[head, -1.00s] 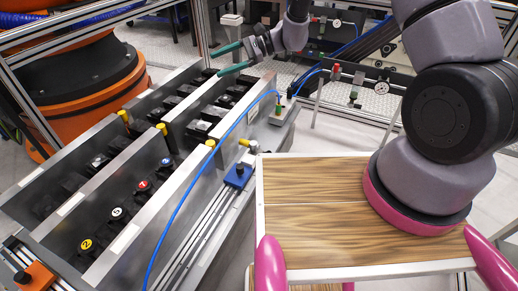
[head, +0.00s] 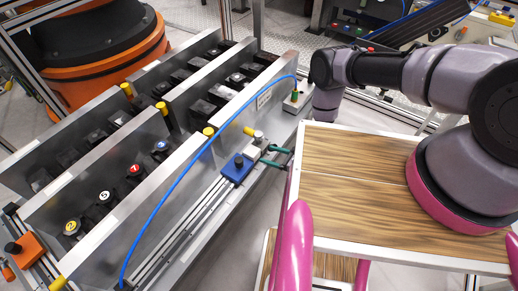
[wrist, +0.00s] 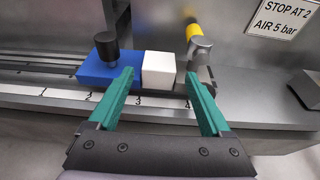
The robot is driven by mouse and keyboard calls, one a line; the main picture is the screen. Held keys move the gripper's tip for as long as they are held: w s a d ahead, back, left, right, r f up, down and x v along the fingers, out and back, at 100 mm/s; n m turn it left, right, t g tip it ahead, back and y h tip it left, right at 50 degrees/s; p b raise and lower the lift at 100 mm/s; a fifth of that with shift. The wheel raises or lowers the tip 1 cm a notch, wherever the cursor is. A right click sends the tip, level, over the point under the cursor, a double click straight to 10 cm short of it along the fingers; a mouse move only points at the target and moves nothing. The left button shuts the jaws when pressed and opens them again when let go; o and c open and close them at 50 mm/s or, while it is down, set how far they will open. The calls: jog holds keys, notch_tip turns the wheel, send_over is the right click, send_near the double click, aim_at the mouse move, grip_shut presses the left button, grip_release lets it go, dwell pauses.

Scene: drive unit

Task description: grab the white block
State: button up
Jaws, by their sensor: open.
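The white block (wrist: 158,70) sits on the rail of the drive unit, touching or nearly touching the right side of the blue block (wrist: 103,72) in the wrist view. The white block also shows in the head view (head: 253,150), small and beside the blue block (head: 237,168). My gripper (wrist: 159,74) is open, with its green fingertips to the left and right of the white block and slightly in front of it. The left fingertip overlaps the blue block's edge in the picture. In the head view my gripper (head: 267,155) reaches the rail from the right.
A yellow-ended metal fitting (wrist: 198,44) stands close behind and right of the white block. A black knob (wrist: 107,47) rises from the blue block. A blue hose (head: 180,190) arcs over the unit. A metal wall (wrist: 140,25) stands behind the rail.

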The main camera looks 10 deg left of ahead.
aim_at(252, 151)
jog(key=x, duration=0.7)
jog(key=f+x, duration=0.1)
jog(key=x, duration=0.2)
jog(key=shift+w, duration=0.1)
grip_shut()
